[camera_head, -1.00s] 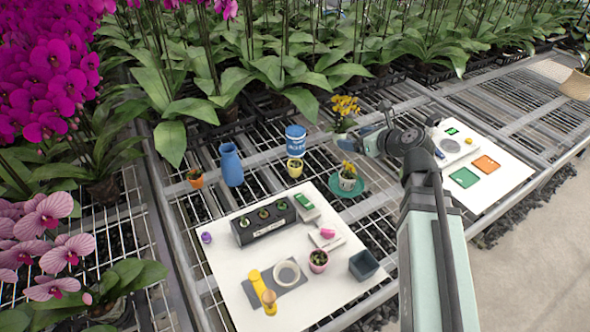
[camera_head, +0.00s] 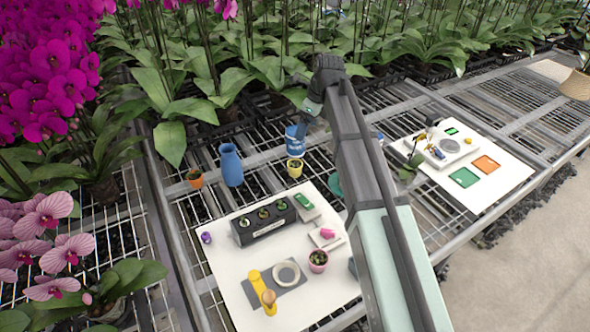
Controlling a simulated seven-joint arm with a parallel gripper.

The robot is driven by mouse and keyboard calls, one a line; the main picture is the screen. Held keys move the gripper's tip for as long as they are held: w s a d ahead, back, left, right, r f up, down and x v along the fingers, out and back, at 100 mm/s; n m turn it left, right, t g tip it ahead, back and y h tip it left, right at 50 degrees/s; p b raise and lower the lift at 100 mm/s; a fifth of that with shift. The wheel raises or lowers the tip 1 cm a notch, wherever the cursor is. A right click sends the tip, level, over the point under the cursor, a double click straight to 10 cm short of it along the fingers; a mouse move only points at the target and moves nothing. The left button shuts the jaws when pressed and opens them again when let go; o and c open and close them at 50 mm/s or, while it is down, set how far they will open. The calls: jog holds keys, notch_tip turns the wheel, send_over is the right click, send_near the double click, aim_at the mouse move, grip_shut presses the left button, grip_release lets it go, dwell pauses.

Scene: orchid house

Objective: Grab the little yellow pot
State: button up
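The little yellow pot (camera_head: 295,169) stands on the wire bench, just behind the white board and in front of a blue tin (camera_head: 292,135). A small green plant shows in its top. My gripper (camera_head: 305,120) is above and behind the pot, over the blue tin and partly in front of it in the picture. It points downward and looks apart from the pot. Its fingers are too small and dark to tell whether they are open or shut.
A blue vase (camera_head: 231,165) and an orange pot (camera_head: 195,178) stand left of the yellow pot. A black planter box (camera_head: 262,226) sits on the white board (camera_head: 225,270). A teal saucer (camera_head: 335,184) is partly hidden by my arm. Tall orchid leaves rise behind.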

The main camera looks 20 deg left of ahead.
send_near(295, 165)
jog(key=x, duration=0.3)
jog(key=shift+w+a+f, duration=0.1)
jog(key=shift+w+f, duration=0.15)
jog(key=shift+f, duration=0.15)
jog(key=shift+x, duration=2.6)
jog(key=shift+s, duration=0.15)
jog(key=c, duration=1.1)
jog(key=shift+r, duration=0.15)
jog(key=shift+c, duration=0.2)
